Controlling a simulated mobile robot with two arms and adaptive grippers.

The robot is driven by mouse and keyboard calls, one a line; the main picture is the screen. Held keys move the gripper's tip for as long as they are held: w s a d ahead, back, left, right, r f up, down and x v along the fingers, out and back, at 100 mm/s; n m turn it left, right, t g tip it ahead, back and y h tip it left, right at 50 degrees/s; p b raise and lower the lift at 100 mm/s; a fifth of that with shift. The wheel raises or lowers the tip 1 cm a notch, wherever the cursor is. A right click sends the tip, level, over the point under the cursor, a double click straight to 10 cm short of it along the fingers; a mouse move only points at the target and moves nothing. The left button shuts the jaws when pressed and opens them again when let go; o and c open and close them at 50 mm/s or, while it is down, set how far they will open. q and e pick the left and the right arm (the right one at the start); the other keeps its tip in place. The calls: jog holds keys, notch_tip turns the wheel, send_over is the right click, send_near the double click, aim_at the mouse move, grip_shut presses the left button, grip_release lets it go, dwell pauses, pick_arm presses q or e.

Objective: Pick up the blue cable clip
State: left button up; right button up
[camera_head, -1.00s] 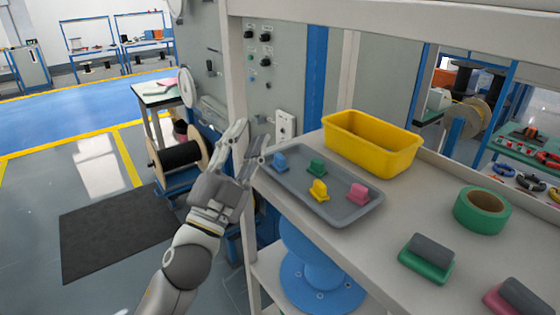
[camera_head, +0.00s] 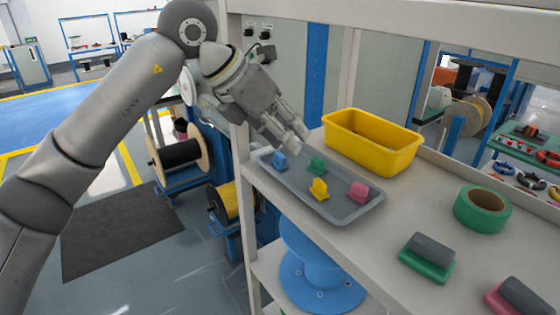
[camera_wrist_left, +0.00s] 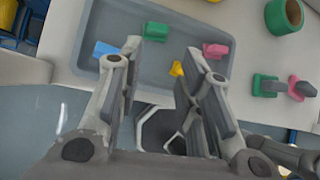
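The blue cable clip (camera_head: 280,161) stands at the left end of the grey tray (camera_head: 345,216) on the shelf. In the left wrist view the blue clip (camera_wrist_left: 105,49) lies just beyond and left of the fingers. Green (camera_head: 317,165), yellow (camera_head: 319,188) and pink (camera_head: 358,192) clips share the tray. My left gripper (camera_head: 293,138) is above the tray's far-left edge, close to the blue clip and not touching it. In the left wrist view its fingers (camera_wrist_left: 160,62) are spread apart with nothing between them. My right gripper is not in view.
A yellow bin (camera_head: 372,148) stands behind the tray. A roll of green tape (camera_head: 482,210) and a green-and-grey block (camera_head: 428,258) sit to the right. A light post (camera_head: 240,110) and upper shelf beam (camera_head: 400,32) frame the shelf. A blue spool (camera_head: 318,275) is below.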

pick_arm(q)
jog(key=y, duration=0.2)
send_near(280, 154)
jog(key=s+r, duration=0.1)
jog(key=s, duration=0.1)
jog(key=n+t, duration=0.1)
jog(key=shift+y, duration=0.4)
jog(key=p+x, duration=0.1)
jog(key=x, duration=0.4)
jog(key=shift+w, duration=0.25)
jog(key=shift+w+d+f+p, duration=0.25)
jog(key=shift+f+p, duration=0.25)
jog(key=shift+p, duration=0.3)
jog(key=p+x, duration=0.1)
jog(key=x, duration=0.2)
jog(key=shift+d+f, duration=0.1)
jog(key=shift+d, duration=0.05)
jog(key=shift+w+d+f, duration=0.1)
jog(key=shift+w+f, duration=0.1)
jog(key=shift+f, duration=0.15)
jog(key=shift+c, duration=0.3)
jog(key=c, duration=0.3)
